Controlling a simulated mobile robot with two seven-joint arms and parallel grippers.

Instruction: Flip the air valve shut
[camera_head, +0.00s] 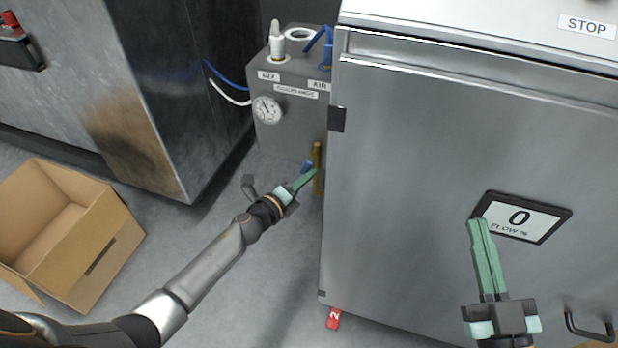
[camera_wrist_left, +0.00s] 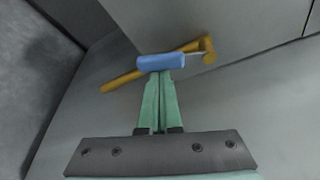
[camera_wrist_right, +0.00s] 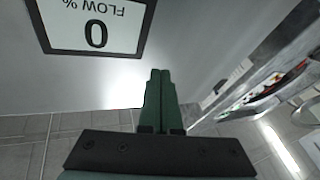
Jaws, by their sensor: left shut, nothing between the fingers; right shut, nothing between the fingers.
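The air valve is a blue handle (camera_head: 307,166) on a brass pipe (camera_head: 317,183) low at the left side of the steel cabinet. In the left wrist view the blue handle (camera_wrist_left: 160,63) lies across the brass pipe (camera_wrist_left: 121,82), roughly along it. My left gripper (camera_head: 314,171) is shut and empty. Its fingertips (camera_wrist_left: 161,74) are right at the handle's near edge; I cannot tell whether they touch it. My right gripper (camera_head: 481,222) is shut and empty, in front of the cabinet by the flow display; its fingers also show in the right wrist view (camera_wrist_right: 160,72).
The flow display (camera_head: 519,218) reads 0. A cardboard box (camera_head: 115,245) sits on the floor at left.

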